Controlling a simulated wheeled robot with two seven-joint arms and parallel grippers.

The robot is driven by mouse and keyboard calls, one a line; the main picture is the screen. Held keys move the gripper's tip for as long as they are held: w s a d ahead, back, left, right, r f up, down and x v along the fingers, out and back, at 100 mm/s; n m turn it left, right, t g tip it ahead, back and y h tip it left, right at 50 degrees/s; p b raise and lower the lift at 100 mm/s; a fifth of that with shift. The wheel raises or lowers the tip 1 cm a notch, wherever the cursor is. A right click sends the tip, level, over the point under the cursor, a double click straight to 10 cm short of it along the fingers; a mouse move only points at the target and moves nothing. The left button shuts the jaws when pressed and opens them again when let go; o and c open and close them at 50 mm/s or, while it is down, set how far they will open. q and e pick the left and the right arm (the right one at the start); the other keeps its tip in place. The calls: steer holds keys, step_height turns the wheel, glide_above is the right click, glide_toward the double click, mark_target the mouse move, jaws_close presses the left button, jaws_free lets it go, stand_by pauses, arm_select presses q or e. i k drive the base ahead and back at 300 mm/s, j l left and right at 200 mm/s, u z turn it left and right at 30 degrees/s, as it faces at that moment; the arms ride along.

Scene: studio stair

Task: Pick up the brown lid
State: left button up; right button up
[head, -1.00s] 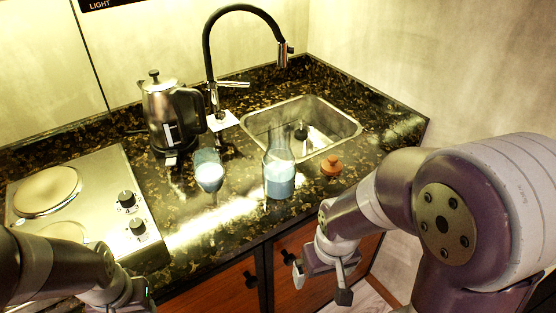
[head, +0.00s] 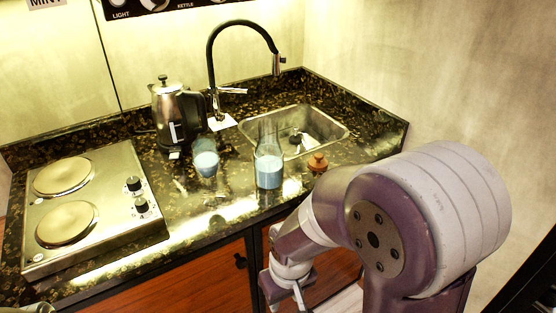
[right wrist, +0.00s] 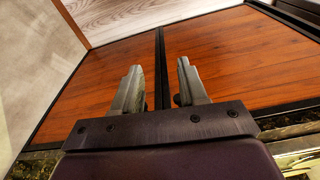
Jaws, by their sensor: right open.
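The brown lid (head: 318,162) sits on the dark stone counter, just in front of the sink's right part and to the right of the glass bottle. It has a small knob on top. My right gripper (right wrist: 158,85) is open and empty in the right wrist view, facing the wooden cabinet doors. In the head view my right arm is at the lower right, below and in front of the lid, with the gripper partly cut off by the bottom edge. The lid does not show in the right wrist view. My left gripper is not clearly in view.
A glass bottle with pale blue liquid (head: 268,172) stands left of the lid, and a glass (head: 206,163) stands farther left. The kettle (head: 172,120), faucet (head: 210,80), sink (head: 335,118) and two-plate hob (head: 150,228) are on the counter (head: 205,232). Cabinet doors (right wrist: 225,60) lie below.

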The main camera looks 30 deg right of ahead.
mark_target(317, 162)
steer(key=l+u, duration=0.8)
steer(key=l, duration=0.2)
steer(key=k+l+u, duration=0.2)
steer(key=l+u, duration=0.25)
